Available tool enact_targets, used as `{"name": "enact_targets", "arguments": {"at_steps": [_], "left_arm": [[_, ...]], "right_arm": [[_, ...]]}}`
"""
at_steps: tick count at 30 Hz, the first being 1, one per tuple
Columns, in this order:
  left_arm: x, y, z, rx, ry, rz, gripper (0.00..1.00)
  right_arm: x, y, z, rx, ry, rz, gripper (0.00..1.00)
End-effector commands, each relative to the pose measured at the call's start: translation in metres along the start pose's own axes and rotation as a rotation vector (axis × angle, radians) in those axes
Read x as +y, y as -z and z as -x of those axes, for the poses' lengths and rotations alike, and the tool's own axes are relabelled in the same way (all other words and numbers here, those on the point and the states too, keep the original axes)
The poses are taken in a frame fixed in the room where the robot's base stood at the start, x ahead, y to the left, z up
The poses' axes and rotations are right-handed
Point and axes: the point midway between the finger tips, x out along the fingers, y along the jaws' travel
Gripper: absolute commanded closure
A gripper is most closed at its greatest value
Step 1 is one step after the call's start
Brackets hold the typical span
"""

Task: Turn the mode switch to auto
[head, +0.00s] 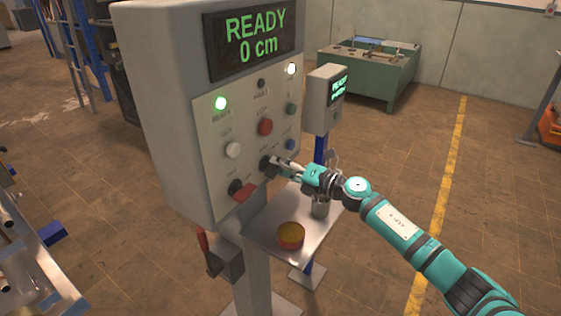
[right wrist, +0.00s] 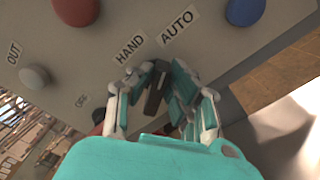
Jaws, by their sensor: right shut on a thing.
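The mode switch (right wrist: 156,88) is a black knob on the grey panel face. In the right wrist view, OFF, HAND and AUTO labels lie around it, and its handle points up, roughly between HAND and AUTO. I cannot tell its exact setting. My right gripper (head: 272,164) reaches the lower part of the panel in the head view. Its fingers (right wrist: 158,95) are shut on the switch from both sides, and they partly hide it. My left gripper does not show.
The control cabinet (head: 165,110) shows READY 0 cm on its display (head: 253,38). A red button (head: 265,127), white button (head: 233,149) and blue button (head: 290,144) are near. A smaller box (head: 322,100) stands behind.

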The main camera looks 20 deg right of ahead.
Motion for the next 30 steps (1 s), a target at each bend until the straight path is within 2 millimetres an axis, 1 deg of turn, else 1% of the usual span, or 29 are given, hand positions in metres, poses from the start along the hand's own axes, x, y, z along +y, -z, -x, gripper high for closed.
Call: {"name": "enact_targets", "arguments": {"at_steps": [6, 17, 18, 22, 23, 30], "left_arm": [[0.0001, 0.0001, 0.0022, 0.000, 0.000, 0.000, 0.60], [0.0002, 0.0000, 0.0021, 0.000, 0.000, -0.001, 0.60], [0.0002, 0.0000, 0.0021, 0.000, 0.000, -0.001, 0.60], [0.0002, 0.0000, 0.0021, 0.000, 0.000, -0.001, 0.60], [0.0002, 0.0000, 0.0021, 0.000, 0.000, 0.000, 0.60], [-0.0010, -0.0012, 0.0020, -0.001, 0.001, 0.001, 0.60]], "right_arm": [[-0.0004, -0.0015, 0.0002, -0.003, 0.001, -0.030, 1.00], [-0.0006, -0.0014, 0.0002, -0.004, 0.000, -0.034, 1.00], [-0.0006, -0.0013, 0.0002, -0.004, 0.000, -0.035, 0.80], [-0.0006, -0.0010, 0.0002, -0.003, 0.000, -0.033, 0.63], [-0.0006, -0.0010, 0.0002, -0.002, 0.000, -0.033, 0.62], [-0.0008, -0.0005, 0.0007, -0.001, 0.001, -0.032, 0.62]]}}
